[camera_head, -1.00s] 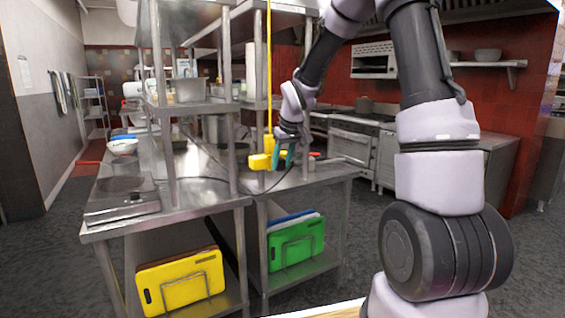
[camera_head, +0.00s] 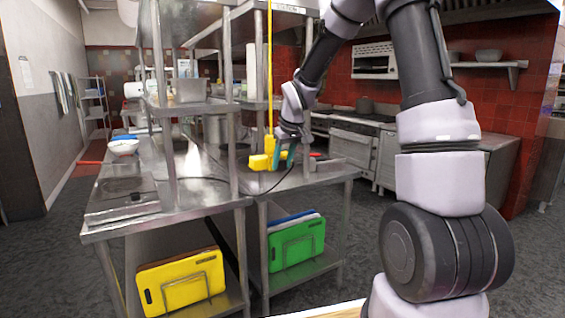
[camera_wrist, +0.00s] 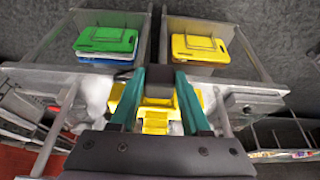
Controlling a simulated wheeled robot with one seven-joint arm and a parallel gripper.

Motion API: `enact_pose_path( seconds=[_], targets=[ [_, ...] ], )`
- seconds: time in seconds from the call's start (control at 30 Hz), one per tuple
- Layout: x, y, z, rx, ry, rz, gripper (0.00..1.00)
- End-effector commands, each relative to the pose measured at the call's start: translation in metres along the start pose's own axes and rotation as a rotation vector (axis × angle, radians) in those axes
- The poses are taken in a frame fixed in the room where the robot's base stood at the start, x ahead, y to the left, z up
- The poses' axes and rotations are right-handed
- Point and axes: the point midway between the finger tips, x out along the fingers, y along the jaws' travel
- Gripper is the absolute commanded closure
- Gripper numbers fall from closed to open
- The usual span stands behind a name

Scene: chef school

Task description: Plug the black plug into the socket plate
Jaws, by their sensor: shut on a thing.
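A yellow socket block (camera_head: 259,162) hangs at the end of a yellow vertical cord, above the steel counter. My gripper (camera_head: 284,156) has teal fingers and is right beside the block, at its right side. In the wrist view my gripper (camera_wrist: 160,84) is shut on the black plug (camera_wrist: 160,76), which sits between the two fingertips. The yellow socket block (camera_wrist: 157,116) shows between and behind the fingers there. A thin black cable (camera_head: 212,180) runs across the counter. I cannot tell whether the plug touches the socket, and the socket's holes are hidden.
The steel counter (camera_head: 175,202) has upright shelf posts close to the left of my gripper. A scale (camera_head: 122,200) and a white bowl (camera_head: 123,147) stand on it. Yellow (camera_head: 180,281) and green (camera_head: 297,243) boards are racked below. The floor at right is open.

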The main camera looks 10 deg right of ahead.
Motion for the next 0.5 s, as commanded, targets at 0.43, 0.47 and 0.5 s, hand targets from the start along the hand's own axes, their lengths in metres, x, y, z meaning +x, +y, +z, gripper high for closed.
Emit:
enact_pose_path(
  seconds=[0.43, 0.47, 0.5],
  targets=[
    [0.0025, -0.0002, -0.0068, 0.0, 0.001, 0.0, 1.0],
    [0.0026, -0.0002, -0.0072, 0.0, 0.001, 0.0, 1.0],
    [0.0028, -0.0003, -0.0078, 0.0, 0.001, 0.0, 1.0]
  ],
)
